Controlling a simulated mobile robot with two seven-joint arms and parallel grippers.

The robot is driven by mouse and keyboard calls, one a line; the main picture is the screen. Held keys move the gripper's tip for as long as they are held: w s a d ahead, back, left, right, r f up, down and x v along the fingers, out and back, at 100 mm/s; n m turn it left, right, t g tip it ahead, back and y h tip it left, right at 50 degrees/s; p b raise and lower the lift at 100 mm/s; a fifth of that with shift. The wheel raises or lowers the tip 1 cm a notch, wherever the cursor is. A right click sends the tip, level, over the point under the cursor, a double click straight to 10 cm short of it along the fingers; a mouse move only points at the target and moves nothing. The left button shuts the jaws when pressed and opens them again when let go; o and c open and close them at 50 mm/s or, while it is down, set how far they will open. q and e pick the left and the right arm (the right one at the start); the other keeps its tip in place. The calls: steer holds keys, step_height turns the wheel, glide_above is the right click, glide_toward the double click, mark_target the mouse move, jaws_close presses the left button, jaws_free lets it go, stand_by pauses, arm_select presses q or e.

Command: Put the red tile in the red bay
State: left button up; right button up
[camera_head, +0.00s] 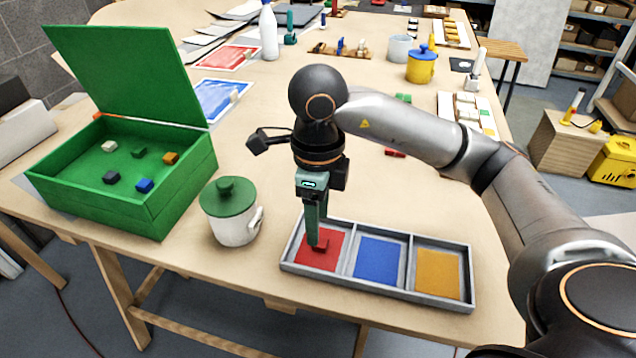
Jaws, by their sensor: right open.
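The grey tray (408,296) has three bays in a row, with red, blue and yellow floors. A small red tile (321,247) lies in the red bay (316,262), on its red floor. My right gripper (313,242) points down into the red bay, its fingertips at the tile. It is open. The near finger covers part of the tile, so whether they touch is unclear. Another small red piece (395,153) lies on the table behind my right arm. My left gripper is not in view.
A white pot with a green lid (231,210) stands left of the tray. An open green box (165,205) with several small blocks stands farther left.

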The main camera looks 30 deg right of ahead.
step_height(320, 180, up, 8)
steer(key=p, duration=0.2)
